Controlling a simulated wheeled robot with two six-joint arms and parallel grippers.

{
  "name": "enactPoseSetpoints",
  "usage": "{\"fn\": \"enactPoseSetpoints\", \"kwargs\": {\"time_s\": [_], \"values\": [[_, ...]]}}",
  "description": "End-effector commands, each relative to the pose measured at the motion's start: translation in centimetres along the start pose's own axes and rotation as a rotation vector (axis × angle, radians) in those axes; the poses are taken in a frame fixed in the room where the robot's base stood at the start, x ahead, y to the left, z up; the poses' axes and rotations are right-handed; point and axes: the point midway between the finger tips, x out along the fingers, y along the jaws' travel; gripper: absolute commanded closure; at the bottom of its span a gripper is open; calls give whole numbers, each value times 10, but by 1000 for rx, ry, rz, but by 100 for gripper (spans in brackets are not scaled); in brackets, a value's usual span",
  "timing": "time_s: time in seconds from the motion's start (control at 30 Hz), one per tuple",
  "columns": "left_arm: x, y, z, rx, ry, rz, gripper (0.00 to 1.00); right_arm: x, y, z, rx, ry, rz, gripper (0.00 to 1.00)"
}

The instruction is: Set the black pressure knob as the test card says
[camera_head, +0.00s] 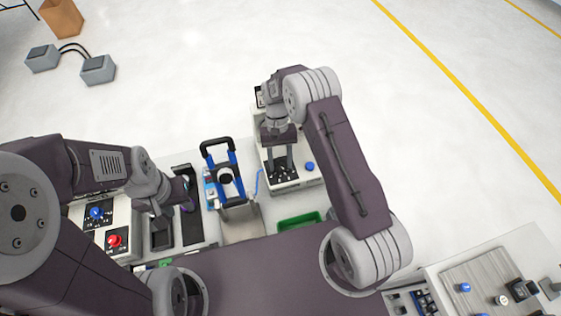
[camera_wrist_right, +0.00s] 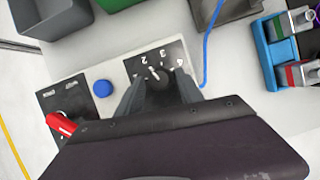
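The black pressure knob (camera_wrist_right: 160,80) sits on a dark scale plate with white numbers in the right wrist view. A short white mark on it points up and slightly left; the number it meets is too small to read surely. My right gripper (camera_wrist_right: 160,88) has one finger on each side of the knob; whether they press on it is unclear. In the head view my right gripper (camera_head: 282,172) points down at the white unit (camera_head: 310,181). My left gripper (camera_head: 185,193) is at the left of the bench, its fingertips mostly hidden. I cannot make out a readable test card.
A blue button (camera_wrist_right: 102,88) and a red switch lever (camera_wrist_right: 61,124) are beside the knob. Red (camera_head: 116,239) and blue (camera_head: 96,213) knobs are at left.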

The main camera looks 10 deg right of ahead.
Motion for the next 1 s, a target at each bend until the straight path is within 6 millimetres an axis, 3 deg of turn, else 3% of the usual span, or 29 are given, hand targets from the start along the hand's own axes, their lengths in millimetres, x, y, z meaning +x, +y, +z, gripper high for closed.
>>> {"fn": "enactPoseSetpoints", "kwargs": {"time_s": [0.37, 0.7, 0.83, 1.0], "values": [[3, 0, 0, 0, 0, 0, 64, -4, 0, -1, 1, 0, 0, 51], [20, 0, 2, 0, 0, 0, 64, -73, 0, -1, 1, 1, 0, 51], [21, 0, 2, 0, 0, 0, 64, -87, 0, 0, 1, -1, 0, 51], [21, 0, 2, 0, 0, 0, 64, -90, 0, 0, 1, -3, 1, 51]]}}
